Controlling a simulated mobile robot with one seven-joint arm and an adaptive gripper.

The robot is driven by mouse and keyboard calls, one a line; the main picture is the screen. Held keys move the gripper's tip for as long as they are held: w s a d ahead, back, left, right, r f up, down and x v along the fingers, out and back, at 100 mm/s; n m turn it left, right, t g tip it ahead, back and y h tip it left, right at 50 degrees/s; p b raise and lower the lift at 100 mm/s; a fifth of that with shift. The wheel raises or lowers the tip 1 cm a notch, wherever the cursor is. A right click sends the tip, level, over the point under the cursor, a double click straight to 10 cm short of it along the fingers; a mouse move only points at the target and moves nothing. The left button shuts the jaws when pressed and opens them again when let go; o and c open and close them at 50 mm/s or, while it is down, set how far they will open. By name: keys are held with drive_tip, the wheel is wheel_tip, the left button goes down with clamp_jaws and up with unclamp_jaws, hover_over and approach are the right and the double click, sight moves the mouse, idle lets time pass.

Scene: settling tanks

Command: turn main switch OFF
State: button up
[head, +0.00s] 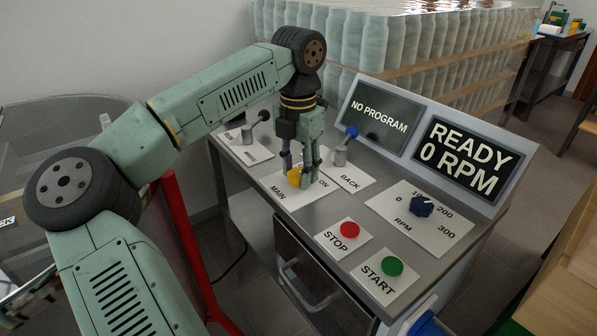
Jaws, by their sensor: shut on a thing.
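The main switch (294,176) is a yellow knob on a white plate (291,199) marked MAIN, with ON printed at its right. It sits at the front left part of the grey control panel (245,207). My gripper (298,172) points down from above and is shut on the yellow knob. The fingers cover part of the knob, and any OFF mark is hidden, so I cannot tell its exact setting. The displays read NO PROGRAM (378,116) and READY 0 RPM (464,158).
A blue-tipped lever (351,132) marked BACK stands close behind my gripper, and another lever (263,116) stands left. A red STOP button (349,230), green START button (392,266) and RPM dial (422,206) lie to the right. Wrapped bottles (400,40) are stacked behind.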

sight(298, 173)
drive_tip(key=n+b, duration=0.1)
drive_tip(key=n, duration=0.5)
drive_tip(key=shift+n+b, duration=0.3)
drive_tip(key=shift+n, duration=0.1)
idle(0.3)
drive_tip(key=o, duration=1.1)
drive_tip(key=shift+o, duration=0.2)
wheel_tip(298, 173, up, 12)
